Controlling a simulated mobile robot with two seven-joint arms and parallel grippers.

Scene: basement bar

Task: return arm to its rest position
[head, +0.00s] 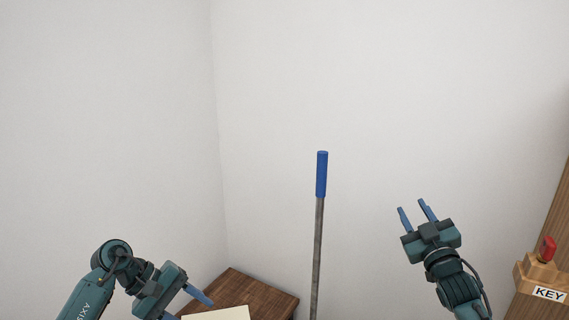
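My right gripper (413,205) is raised at the right of the head view, in front of the white wall. Its two blue fingers point up and stand apart, with nothing between them. My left gripper (191,307) is low at the left, beside the wooden table top. One blue finger shows clearly, pointing down and right; the other is only partly visible at the bottom edge. The fingers look spread, and I see no object held between them.
A grey pole with a blue grip (321,175) stands upright between my arms. A brown wooden table top (262,290) with a pale sheet (222,314) is at the bottom. A wooden key holder (535,274) with a red knob (547,249) is at right. White walls meet in a corner behind.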

